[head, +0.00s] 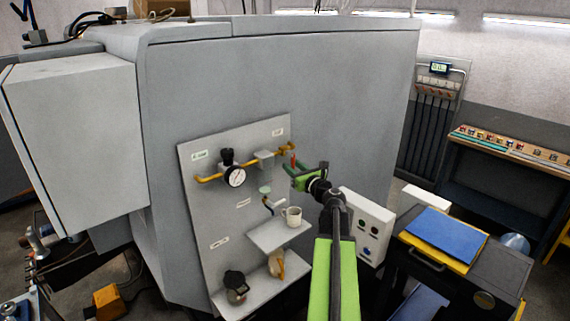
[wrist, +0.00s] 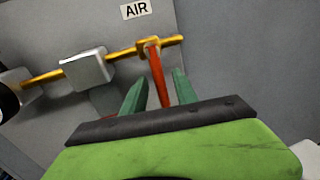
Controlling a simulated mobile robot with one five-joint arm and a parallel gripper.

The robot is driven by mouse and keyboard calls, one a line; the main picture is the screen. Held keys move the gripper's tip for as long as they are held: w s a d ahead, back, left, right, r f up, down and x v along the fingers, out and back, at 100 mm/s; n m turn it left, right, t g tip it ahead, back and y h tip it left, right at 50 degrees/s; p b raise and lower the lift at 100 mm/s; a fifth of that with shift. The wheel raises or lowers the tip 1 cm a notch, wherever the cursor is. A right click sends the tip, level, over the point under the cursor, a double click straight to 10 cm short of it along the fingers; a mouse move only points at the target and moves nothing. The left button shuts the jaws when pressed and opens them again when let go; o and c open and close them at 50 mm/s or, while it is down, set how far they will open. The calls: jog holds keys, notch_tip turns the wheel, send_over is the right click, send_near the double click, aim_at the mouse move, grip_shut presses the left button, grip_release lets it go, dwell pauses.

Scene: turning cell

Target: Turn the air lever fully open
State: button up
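The air lever (wrist: 157,74) is a red handle hanging down from a brass valve (wrist: 150,46) on the yellow pipe, under the AIR label (wrist: 136,9). It leans slightly from vertical. In the head view the red lever (head: 293,161) shows as a thin strip at the panel's upper right. My gripper (wrist: 158,88) has its two green fingers apart, one on each side of the lever, with visible gaps to it.
The grey panel (head: 215,234) carries a pressure gauge (head: 235,177), and a shelf below with a white mug (head: 293,216). A white control box (head: 367,226) is right of my arm. A grey block (wrist: 88,68) sits on the pipe left of the valve.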

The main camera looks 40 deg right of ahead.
jog(key=shift+w+d, duration=0.1)
jog(key=shift+w, duration=0.35)
jog(key=shift+s+r, duration=0.15)
jog(key=shift+s, duration=0.15)
jog(key=shift+c, duration=0.4)
jog(key=shift+w, duration=0.2)
jog(key=c, duration=0.5)
grip_shut()
